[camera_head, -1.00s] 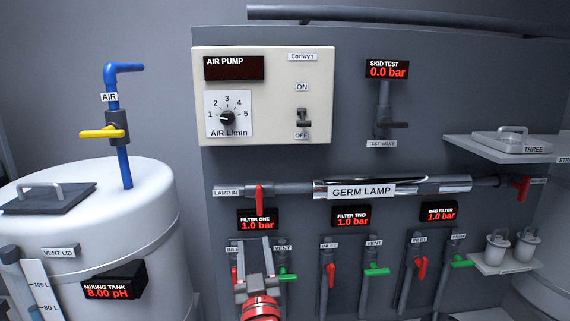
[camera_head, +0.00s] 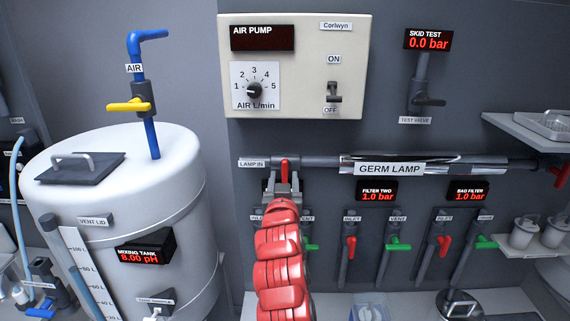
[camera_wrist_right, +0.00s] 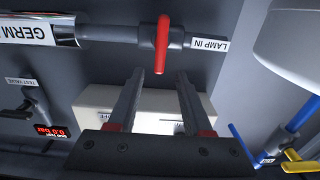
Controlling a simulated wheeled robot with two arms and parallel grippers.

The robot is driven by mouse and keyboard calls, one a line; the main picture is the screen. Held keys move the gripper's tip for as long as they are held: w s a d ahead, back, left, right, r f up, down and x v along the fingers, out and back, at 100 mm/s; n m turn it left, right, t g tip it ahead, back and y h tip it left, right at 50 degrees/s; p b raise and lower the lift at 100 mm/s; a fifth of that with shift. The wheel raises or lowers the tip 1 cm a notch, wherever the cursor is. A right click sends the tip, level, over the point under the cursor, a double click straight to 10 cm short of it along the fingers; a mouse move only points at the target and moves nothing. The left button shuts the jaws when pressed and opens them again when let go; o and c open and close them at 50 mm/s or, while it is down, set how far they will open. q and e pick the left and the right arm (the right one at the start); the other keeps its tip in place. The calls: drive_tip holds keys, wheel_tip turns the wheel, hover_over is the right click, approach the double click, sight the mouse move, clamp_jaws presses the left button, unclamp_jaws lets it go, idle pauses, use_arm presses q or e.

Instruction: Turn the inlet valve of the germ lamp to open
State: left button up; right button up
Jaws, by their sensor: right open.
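The germ lamp's inlet valve, labelled LAMP IN, has a red handle (camera_head: 285,172) on the grey pipe left of the chrome germ lamp (camera_head: 430,168). The handle stands crosswise to the pipe. My right gripper (camera_head: 283,182) is just below and in front of the handle, its arm hiding the panel underneath. In the right wrist view, which is upside down, the red handle (camera_wrist_right: 162,45) lies just beyond and roughly between the open, empty fingertips (camera_wrist_right: 160,75). I see no contact with it. My left gripper is not in view.
The air pump box (camera_head: 282,65) is above the pipe. Filter valves with red (camera_head: 350,247) and green handles are below right. The white mixing tank (camera_head: 120,210) stands left. A shelf (camera_head: 530,125) juts out at right.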

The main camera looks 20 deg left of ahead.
sight(285, 168)
drive_tip(key=shift+x, duration=3.45)
drive_tip(key=shift+c, duration=0.2)
clamp_jaws()
